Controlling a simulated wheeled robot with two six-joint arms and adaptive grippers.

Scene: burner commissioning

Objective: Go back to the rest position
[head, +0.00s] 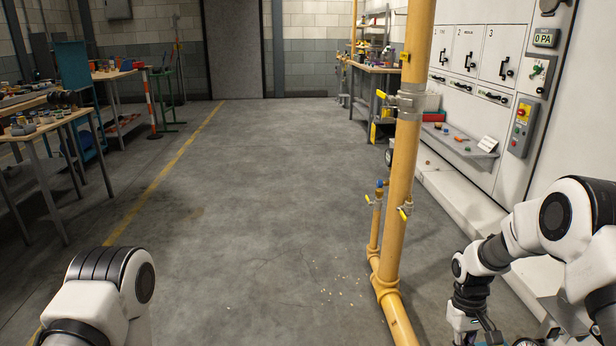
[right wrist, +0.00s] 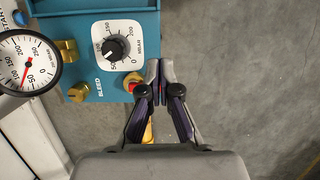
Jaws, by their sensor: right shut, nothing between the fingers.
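My right gripper (right wrist: 160,75) is shut with nothing between its fingers. In the right wrist view, its fingertips are at the lower right corner of a teal panel box (right wrist: 82,22), beside a brass fitting with a red part (right wrist: 133,84). I cannot tell whether they touch it. In the head view, my right arm bends down at the lower right and its gripper is mostly cut off by the bottom edge. Only a white link of my left arm shows at the lower left; my left gripper is out of view.
The teal box carries a black dial (right wrist: 115,48), brass knobs (right wrist: 78,92) and a round gauge (right wrist: 27,63). A yellow pipe (head: 402,160) stands left of my right arm. A white cabinet (head: 470,75) lines the right. The grey floor (head: 260,190) ahead is clear; workbenches (head: 60,118) stand left.

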